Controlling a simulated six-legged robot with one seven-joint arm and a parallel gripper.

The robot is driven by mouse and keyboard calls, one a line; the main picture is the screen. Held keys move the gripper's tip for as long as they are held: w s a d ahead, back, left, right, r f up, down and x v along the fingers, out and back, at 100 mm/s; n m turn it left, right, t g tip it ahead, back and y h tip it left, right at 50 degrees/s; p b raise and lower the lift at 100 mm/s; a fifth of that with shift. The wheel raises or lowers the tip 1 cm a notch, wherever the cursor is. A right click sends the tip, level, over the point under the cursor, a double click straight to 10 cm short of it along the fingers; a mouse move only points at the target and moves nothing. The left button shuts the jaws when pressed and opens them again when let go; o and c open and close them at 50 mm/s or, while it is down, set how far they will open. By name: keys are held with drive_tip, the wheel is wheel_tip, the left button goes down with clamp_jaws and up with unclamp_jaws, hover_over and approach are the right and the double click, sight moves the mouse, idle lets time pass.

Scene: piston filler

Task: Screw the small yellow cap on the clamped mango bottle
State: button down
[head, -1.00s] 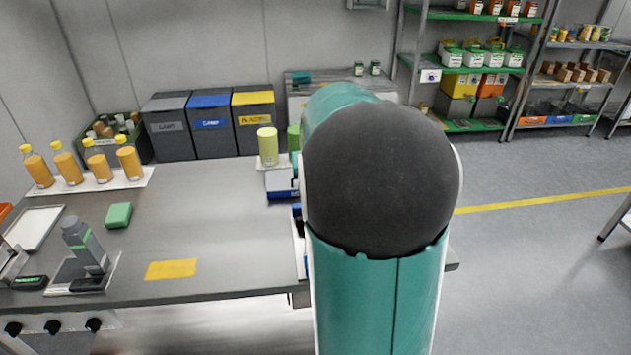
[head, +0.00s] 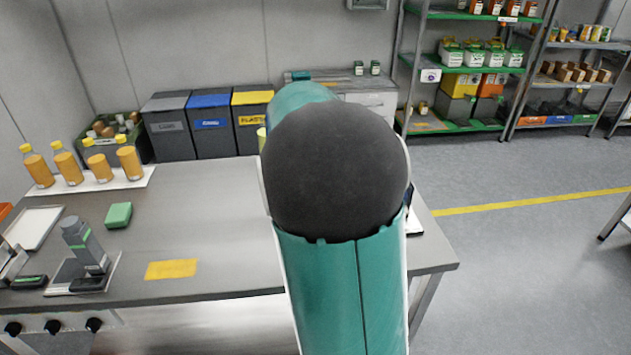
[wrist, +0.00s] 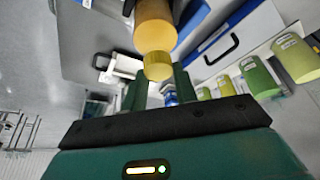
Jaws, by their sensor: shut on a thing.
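In the wrist view, my gripper (wrist: 160,82) is shut on the small yellow cap (wrist: 158,62), which sits between the fingertips. The orange mango bottle (wrist: 155,27) is just beyond the cap and appears lined up with it. I cannot tell whether the cap touches the bottle's neck or is seated on it. A dark part (wrist: 186,14) beside the bottle may belong to the clamp; most of the clamp is hidden. In the head view, my own arm hides the gripper, cap and clamped bottle.
Several capped orange bottles (head: 92,163) stand on a white tray at the left of the workbench (head: 215,215). A green block (head: 118,215) and a yellow patch (head: 171,269) lie there. Several green containers (wrist: 258,78) show at the right of the wrist view. Bins (head: 210,125) stand behind.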

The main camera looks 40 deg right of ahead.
drive_tip(key=shift+m+g, duration=0.5)
drive_tip(key=shift+m, duration=0.6)
drive_tip(key=c, duration=1)
unclamp_jaws()
drive_tip(key=shift+c, duration=0.2)
drive_tip(key=shift+r, duration=0.1)
drive_tip(key=shift+r, duration=3.4)
